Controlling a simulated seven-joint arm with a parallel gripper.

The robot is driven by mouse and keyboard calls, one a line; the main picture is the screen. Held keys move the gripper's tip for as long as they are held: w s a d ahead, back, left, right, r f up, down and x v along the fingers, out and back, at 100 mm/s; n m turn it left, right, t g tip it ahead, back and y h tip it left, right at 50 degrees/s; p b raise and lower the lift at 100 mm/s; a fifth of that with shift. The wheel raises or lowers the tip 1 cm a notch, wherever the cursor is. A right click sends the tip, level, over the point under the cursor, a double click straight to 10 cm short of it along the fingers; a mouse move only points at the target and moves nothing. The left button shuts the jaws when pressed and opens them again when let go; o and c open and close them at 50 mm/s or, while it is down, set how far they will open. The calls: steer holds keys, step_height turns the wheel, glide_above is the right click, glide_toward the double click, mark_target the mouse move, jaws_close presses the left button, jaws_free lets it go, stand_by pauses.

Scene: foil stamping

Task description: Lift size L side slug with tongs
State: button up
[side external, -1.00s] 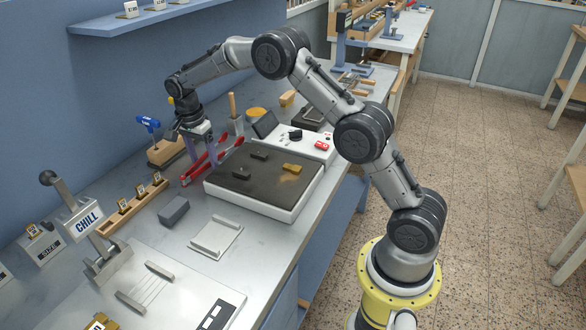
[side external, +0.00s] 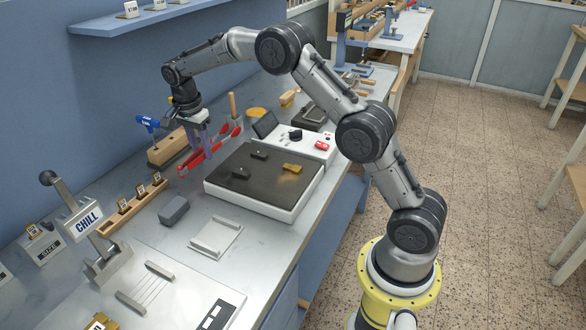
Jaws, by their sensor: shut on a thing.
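My gripper (side external: 205,148) is shut on the red tongs (side external: 190,163), left of the hot plate. The tongs appear held just above the bench, and I see nothing in their tips. The dark hot plate (side external: 225,160) carries two dark slugs (side external: 240,173) (side external: 260,155) and a brass-coloured piece (side external: 292,168). Small labelled blocks (side external: 124,205) sit in a wooden rack (side external: 140,203) at the left. The lettering is too small to tell which slug is size L side.
A blue-handled tool (side external: 148,122) stands in a wooden block (side external: 166,148) behind the tongs. A grey block (side external: 174,210) and a metal tray (side external: 216,237) lie in front of the hot plate.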

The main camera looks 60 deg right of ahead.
step_height(320, 180, up, 9)
stand_by(0.5)
steer(key=shift+y, duration=0.3)
steer(key=s+d+r+m+t+y, duration=0.1)
steer(key=s+r+m+t+y, duration=0.1)
steer(key=s+r+m+t, duration=0.5)
steer(key=s+r+m, duration=0.5)
steer(key=s+m, duration=0.2)
steer(key=s, duration=0.1)
steer(key=shift+s+d+r+m, duration=0.15)
steer(key=shift+s+r+m, duration=0.1)
steer(key=shift+s+m, duration=0.15)
